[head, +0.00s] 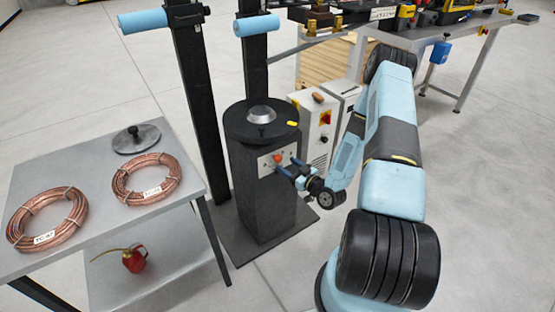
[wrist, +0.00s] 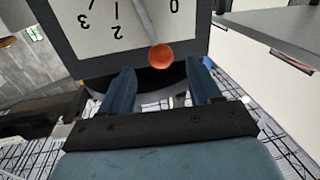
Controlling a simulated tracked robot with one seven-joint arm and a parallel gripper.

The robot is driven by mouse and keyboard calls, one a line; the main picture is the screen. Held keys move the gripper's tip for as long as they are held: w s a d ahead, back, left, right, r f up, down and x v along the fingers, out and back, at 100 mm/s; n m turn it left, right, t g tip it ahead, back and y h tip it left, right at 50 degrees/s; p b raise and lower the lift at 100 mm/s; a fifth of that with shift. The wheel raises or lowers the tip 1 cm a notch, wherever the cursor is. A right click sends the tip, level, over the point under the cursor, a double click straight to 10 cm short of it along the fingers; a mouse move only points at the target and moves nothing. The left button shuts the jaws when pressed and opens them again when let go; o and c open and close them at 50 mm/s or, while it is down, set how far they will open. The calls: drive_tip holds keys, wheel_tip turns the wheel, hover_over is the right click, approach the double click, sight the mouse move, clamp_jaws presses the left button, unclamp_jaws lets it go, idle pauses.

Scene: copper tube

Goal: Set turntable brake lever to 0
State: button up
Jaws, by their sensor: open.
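The brake lever shows as an orange ball knob (head: 277,158) on a pale plate (head: 265,164) on the dark turntable pedestal (head: 266,200). In the wrist view the plate (wrist: 95,45) has inverted numerals 3, 2 and 0. My gripper (head: 289,169) is open in front of the plate. In the wrist view its blue fingers (wrist: 161,80) are spread, with the knob near the gap between their tips. I cannot tell whether they touch it.
The round turntable top (head: 262,120) is above the plate. A grey table (head: 95,215) at left holds copper coils (head: 146,180) and a dark disc (head: 136,138), with a red oil can (head: 134,260) below. A white cabinet (head: 318,125) stands behind the pedestal.

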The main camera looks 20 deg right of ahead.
sight(277, 157)
drive_tip(key=x, duration=0.6)
drive_tip(key=shift+w+a, duration=0.2)
drive_tip(key=shift+w, duration=0.1)
clamp_jaws()
idle(0.4)
